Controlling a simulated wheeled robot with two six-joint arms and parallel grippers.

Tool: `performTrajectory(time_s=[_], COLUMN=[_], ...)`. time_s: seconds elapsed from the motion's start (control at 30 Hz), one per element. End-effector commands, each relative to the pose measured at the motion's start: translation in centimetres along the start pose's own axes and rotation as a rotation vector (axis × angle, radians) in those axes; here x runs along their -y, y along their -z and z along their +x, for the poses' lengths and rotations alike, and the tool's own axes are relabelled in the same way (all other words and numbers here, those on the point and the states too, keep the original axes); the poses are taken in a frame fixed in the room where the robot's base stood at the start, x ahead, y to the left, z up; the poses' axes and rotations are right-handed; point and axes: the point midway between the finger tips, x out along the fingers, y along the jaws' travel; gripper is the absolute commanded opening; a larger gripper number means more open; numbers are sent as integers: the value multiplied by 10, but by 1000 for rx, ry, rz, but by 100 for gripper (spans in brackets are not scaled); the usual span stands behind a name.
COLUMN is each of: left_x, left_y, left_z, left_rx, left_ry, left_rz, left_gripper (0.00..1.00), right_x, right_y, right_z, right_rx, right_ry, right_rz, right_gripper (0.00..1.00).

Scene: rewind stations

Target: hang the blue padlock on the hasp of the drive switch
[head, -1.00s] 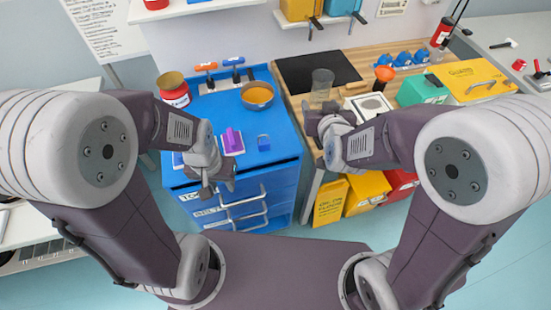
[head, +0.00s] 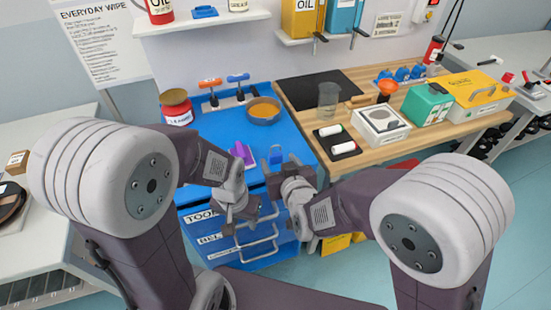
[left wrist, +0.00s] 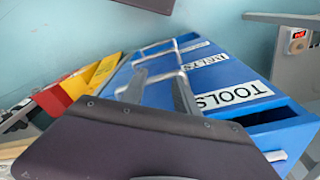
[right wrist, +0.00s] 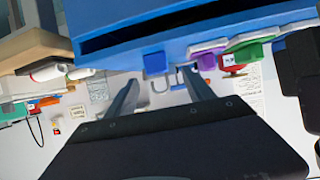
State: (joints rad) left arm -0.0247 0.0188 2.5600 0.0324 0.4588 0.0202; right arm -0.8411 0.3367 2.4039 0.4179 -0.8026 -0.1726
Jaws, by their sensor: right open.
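The blue padlock (head: 275,155) stands near the front edge of the blue cabinet top (head: 222,135). My right gripper (head: 283,168) is open just in front of it. In the right wrist view the padlock body (right wrist: 154,63) and its shackle show beyond and between the spread fingers (right wrist: 160,85), not gripped. My left gripper (head: 240,212) is lower, in front of the cabinet's drawer handles. Its fingers (left wrist: 159,82) stand apart with nothing held between them. I cannot make out the drive switch or its hasp for certain.
A purple object (head: 243,154) lies left of the padlock. An orange-filled bowl (head: 264,111) and a red can (head: 176,107) stand behind. To the right, the wooden bench holds a black tray (head: 337,142), a glass beaker (head: 328,98) and a white box (head: 380,125).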

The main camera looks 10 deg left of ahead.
Motion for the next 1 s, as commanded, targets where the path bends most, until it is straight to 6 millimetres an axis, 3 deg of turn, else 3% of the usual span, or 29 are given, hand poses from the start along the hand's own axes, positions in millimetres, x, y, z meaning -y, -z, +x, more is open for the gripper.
performTrajectory(time_s=[0.17,0.43,0.67,0.7,0.9,1.0], left_x=[0,0,0,0,0,0], left_y=[0,0,0,0,0,0], left_z=[0,1,1,1,1,1], left_rx=[0,0,0,0,0,0], left_ry=[0,0,0,0,0,0], left_rz=[0,0,0,0,0,0], left_gripper=[36,36,36,36,36,36], right_x=[0,-3,-3,-3,-3,-3], right_y=[0,-1,0,0,-1,0], right_z=[8,52,56,56,56,56], right_rx=[0,0,-1,-1,0,-1], right_ry=[0,-1,0,0,0,0], right_rz=[0,1,0,0,0,0], right_gripper=[62,62,62,59,3,0])
